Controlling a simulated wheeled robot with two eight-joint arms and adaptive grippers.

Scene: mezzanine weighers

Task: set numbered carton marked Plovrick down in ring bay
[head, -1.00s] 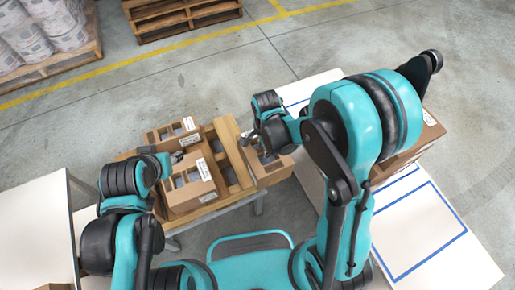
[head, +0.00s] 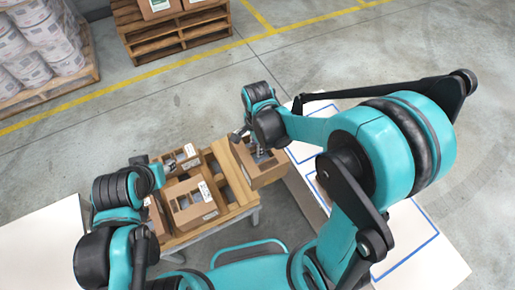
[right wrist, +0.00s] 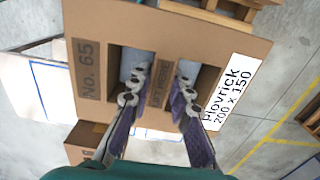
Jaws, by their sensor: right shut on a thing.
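The carton marked Plovrick (right wrist: 185,40) fills the top of the right wrist view, with "No. 65" on one side and a white label on the other. It also shows in the head view (head: 264,174), beside the right edge of the wooden pallet stand. My right gripper (right wrist: 160,95) is shut on its middle strip, between two openings; in the head view the gripper (head: 256,150) is above the carton. White tabletop on the right bears blue outlined bays (head: 412,250); no ring mark is readable. My left gripper (head: 145,162) is by the stand's cartons, fingers unclear.
Other cartons (head: 196,212) sit on the wooden stand (head: 232,183). A brown box (right wrist: 82,150) shows low in the right wrist view. A bare white table (head: 45,240) is at left. Loaded pallets (head: 180,38) stand at the back; the floor between is clear.

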